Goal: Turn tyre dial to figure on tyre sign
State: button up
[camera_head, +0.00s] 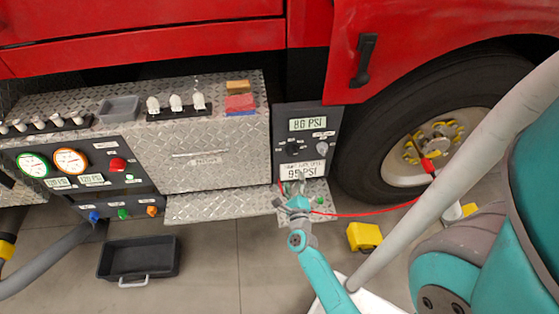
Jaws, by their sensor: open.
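The tyre panel (277,125) is a dark upright box beside the wheel. Its lit display (308,124) reads about 80 PSI; the second digit is blurred. A dark round dial (292,146) sits below the display, its pointer too small to read. The tyre sign (301,171) below reads 95 PSI under small blurred print. My gripper (293,189) is open and empty, just below and in front of the sign, apart from the dial. Its fingers are small and partly hidden by my wrist.
A red hose (370,212) runs from near my gripper to the wheel (440,145). A tread-plate step (215,207) juts out left of my gripper. A yellow chock (364,236) and black tray (138,260) lie on the floor. Gauges (70,161) are at far left.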

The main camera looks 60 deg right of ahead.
aim_at(291, 154)
jog(key=shift+m, duration=0.9)
jog(key=x, duration=1.3)
jog(key=shift+s+d, duration=0.15)
jog(key=c, duration=1.2)
